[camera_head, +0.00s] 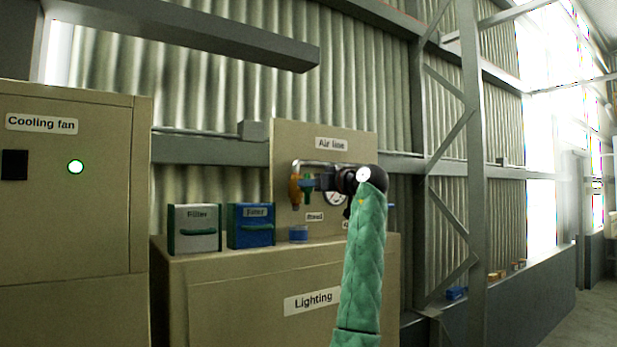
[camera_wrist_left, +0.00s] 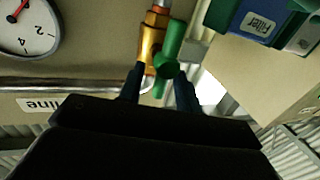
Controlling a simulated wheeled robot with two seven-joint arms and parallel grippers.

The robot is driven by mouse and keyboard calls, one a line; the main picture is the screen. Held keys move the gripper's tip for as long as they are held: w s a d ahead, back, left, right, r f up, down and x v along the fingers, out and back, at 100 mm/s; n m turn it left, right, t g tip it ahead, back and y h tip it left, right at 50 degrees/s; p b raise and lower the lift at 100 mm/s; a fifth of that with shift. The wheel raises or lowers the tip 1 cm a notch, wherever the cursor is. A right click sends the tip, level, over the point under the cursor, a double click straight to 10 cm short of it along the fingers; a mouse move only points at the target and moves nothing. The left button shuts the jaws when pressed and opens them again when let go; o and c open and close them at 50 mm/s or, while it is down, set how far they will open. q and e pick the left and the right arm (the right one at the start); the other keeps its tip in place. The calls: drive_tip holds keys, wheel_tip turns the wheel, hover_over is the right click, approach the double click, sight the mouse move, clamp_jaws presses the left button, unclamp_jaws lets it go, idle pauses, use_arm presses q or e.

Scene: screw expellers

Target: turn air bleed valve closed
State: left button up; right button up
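The air bleed valve is a brass body (camera_head: 295,191) with a green handle (camera_head: 308,187) on the Air line panel, above the Bleed label (camera_head: 314,217). In the left wrist view, the brass body (camera_wrist_left: 152,42) sits beside the green handle (camera_wrist_left: 171,45), which slants down toward the gripper. My left gripper (camera_head: 313,184) reaches in from the right at the handle. In the wrist view its two dark fingers (camera_wrist_left: 160,84) stand apart, one on each side of the handle's near end, with some gap visible. Whether either finger touches it is unclear. My right gripper is not in view.
A pressure gauge (camera_wrist_left: 25,27) is close beside the valve, partly behind my gripper in the head view. A grey filter box (camera_head: 194,228) and a blue filter box (camera_head: 250,226) stand on the Lighting cabinet (camera_head: 240,290). A metal pipe (camera_wrist_left: 75,84) runs close to the fingers.

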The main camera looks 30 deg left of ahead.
use_arm(q)
drive_tip(key=shift+s+a, duration=0.1)
drive_tip(key=shift+a, duration=0.75)
drive_tip(key=shift+d, duration=0.25)
drive_tip(key=shift+c, duration=0.2)
drive_tip(key=c, duration=0.4)
drive_tip(key=shift+a, duration=0.1)
clamp_jaws()
